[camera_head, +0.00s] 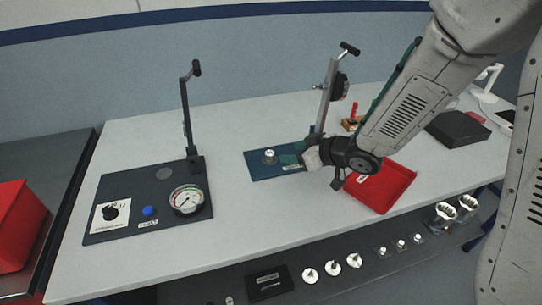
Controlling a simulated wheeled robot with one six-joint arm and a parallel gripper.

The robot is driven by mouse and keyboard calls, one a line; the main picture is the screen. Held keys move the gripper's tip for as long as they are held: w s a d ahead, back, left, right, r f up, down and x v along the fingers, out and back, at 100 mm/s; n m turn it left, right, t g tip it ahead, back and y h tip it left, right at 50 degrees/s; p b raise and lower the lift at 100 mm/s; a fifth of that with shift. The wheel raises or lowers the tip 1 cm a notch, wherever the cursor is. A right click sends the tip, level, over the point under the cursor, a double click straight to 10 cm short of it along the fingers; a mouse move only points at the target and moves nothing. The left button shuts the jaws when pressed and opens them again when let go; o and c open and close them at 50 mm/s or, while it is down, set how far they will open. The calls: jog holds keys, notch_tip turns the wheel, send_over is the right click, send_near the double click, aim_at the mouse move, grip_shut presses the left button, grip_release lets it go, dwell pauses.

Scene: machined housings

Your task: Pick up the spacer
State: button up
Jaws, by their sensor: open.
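I cannot tell for sure which part is the spacer. Small round metal parts (332,268) stand in a row on the dark front ledge, with smaller metal pieces (400,245) to their right and two taller metal housings (445,213) at the right end. Another small metal part (270,155) sits on the blue plate fixture. My gripper (338,182) is open over the table, between the blue plate and the red tray, above and behind the row of parts. I see nothing held in it, though its fingers are small and partly hidden.
A red tray (382,186) lies just right of my gripper. The blue plate (255,172) carries a lever press (328,95). A black gauge panel (118,232) with an upright lever stands left. A black box (457,130) is at right. The table's middle front is clear.

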aim_at(270, 152)
jog(key=x, duration=0.8)
jog(key=shift+s+a, duration=0.1)
jog(key=shift+a, duration=0.25)
jog(key=shift+r, duration=0.1)
grip_shut()
